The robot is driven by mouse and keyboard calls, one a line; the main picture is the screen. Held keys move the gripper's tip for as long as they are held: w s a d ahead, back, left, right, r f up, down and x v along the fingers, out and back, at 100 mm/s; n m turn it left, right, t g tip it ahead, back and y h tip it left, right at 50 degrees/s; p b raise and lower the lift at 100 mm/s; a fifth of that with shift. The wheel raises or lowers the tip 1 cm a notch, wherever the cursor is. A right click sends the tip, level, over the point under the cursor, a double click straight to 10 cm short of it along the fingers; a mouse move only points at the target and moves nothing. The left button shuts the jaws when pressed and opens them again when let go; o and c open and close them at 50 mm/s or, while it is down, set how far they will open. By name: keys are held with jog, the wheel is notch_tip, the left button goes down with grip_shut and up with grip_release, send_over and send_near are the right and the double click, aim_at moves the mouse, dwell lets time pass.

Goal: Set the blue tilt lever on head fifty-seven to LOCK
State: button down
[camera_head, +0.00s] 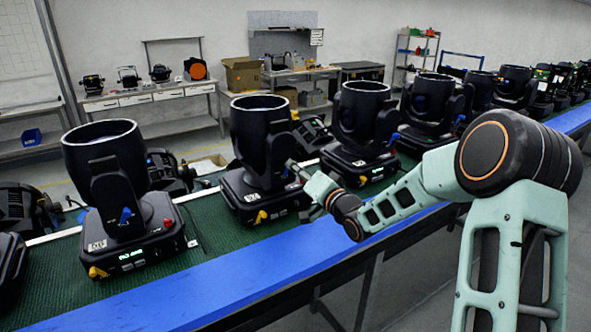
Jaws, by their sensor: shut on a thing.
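A black moving-head light (262,140) stands upright on the green belt, second from the left among the large front heads. A small white label (252,197) is on its base; I cannot read the number surely. My gripper (298,172) reaches in from the right to the lower part of this head's yoke. Its jaws are shut at the place where the neighbouring heads show their blue tilt lever.
A similar head (104,170) with its blue lever (126,215) showing stands to the left. Another head (362,125) stands to the right, more behind it. A blue rail (220,285) edges the belt (60,285) in front. Shelves and benches stand along the wall.

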jog(key=c, duration=1.9)
grip_release()
jog(key=shift+c, duration=0.2)
jog(key=shift+s+d, duration=0.1)
jog(key=v, duration=1.1)
jog(key=shift+s+d, duration=0.25)
jog(key=shift+s, duration=0.05)
jog(key=shift+f, duration=0.1)
